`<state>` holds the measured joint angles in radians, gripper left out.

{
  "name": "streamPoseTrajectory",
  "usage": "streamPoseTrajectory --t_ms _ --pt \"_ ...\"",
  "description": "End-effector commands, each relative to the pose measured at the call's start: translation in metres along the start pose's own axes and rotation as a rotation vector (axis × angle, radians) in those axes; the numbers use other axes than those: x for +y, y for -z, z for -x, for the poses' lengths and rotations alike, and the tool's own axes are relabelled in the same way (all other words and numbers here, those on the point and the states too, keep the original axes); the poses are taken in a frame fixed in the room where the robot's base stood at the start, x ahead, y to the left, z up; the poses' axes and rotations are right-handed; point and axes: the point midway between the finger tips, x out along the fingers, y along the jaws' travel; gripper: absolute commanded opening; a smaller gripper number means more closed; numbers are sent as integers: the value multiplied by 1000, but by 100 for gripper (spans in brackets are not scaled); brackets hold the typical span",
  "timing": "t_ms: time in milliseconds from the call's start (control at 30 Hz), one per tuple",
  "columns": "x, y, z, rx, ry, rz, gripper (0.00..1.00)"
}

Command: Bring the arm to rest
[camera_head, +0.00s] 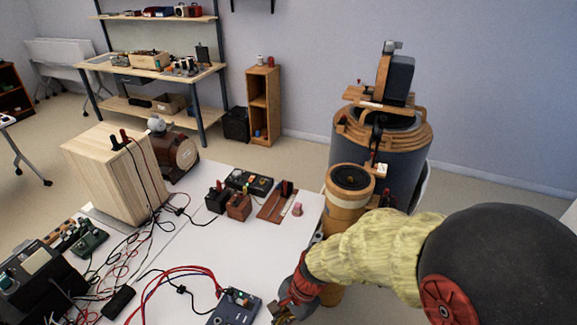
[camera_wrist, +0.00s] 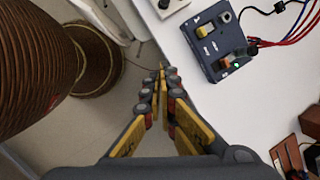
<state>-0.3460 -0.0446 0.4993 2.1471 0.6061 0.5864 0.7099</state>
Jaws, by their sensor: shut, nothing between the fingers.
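My gripper (camera_wrist: 161,70) is shut and empty in the wrist view, its yellow and grey fingers meeting at the tips. It hangs over the edge of the white table, with floor below and to the left. In the head view my arm, in a yellow sleeve, reaches in from the right, and my gripper (camera_head: 278,312) shows at the bottom, partly cut off by the frame edge. It is close to the right side of a blue-grey control box (camera_head: 235,307). The same box (camera_wrist: 218,45) is at the upper right in the wrist view.
The white table (camera_head: 215,265) holds a wooden speaker box (camera_head: 115,175), several small devices and tangled cables. A large wound coil (camera_head: 385,150) and a smaller cylinder (camera_head: 350,190) stand right of the table, close to my arm. A workbench (camera_head: 150,70) is at the back.

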Motion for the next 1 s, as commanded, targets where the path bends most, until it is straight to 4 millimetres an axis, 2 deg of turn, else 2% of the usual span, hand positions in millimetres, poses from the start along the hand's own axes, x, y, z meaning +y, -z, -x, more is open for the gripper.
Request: streamPoseTrajectory --t_ms 33,100,300,433,600,800,1000 --pt "8 -1 27 15 -2 162 0" --pt "25 0 62 45 -19 394 0" --pt "72 14 153 188 -71 842 0" --pt "102 25 205 315 -106 985 0" --pt "130 33 264 503 -106 999 0" --pt "140 32 308 645 -50 950 0" --pt "143 35 314 664 -44 927 0"
